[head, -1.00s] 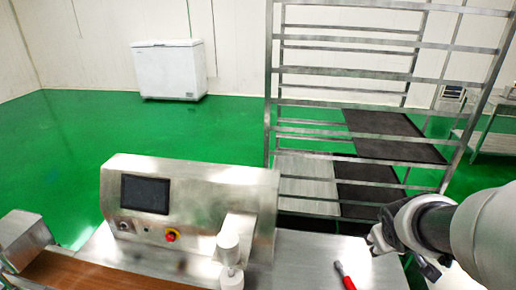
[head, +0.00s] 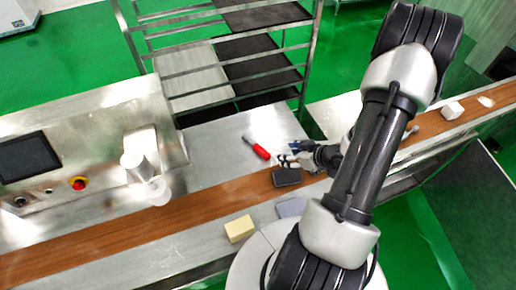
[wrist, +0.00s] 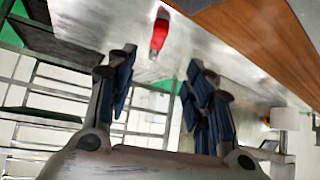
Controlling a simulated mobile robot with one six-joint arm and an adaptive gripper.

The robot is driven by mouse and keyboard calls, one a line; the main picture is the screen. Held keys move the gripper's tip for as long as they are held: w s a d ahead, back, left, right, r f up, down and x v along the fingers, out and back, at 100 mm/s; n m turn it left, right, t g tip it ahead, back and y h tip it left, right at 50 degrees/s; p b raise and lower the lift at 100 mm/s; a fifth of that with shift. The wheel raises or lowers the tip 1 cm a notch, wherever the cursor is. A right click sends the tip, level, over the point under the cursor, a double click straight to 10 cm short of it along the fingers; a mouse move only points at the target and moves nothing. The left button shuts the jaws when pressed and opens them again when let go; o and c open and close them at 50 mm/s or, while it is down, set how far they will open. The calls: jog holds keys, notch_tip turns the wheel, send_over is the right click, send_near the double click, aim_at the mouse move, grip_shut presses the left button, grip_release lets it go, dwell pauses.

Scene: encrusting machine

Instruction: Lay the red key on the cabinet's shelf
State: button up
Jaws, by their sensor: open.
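The red key (head: 261,151), with a red handle and a pale thin end, lies on the bare metal table top (head: 215,140) between the control housing and the rack. It also shows in the wrist view (wrist: 159,32), at the top and beyond my fingertips. My gripper (head: 287,156) is open and empty just to the right of the key in the head view. In the wrist view its fingers (wrist: 160,68) stand apart, with the key roughly in line with the gap between them. I cannot make out a cabinet shelf for certain.
A brown conveyor belt (head: 100,237) runs along the near side, with a dark block (head: 287,177) close to my gripper. A yellow block (head: 239,228) sits at the belt's near edge. A metal rack (head: 155,55) with trays stands behind. The control housing (head: 110,120) is at left.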

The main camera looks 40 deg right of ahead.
aim_at(264, 152)
jog(key=b+x, duration=0.5)
jog(key=x, duration=1)
jog(key=shift+w+f, duration=0.25)
jog(key=shift+c, duration=0.5)
grip_shut()
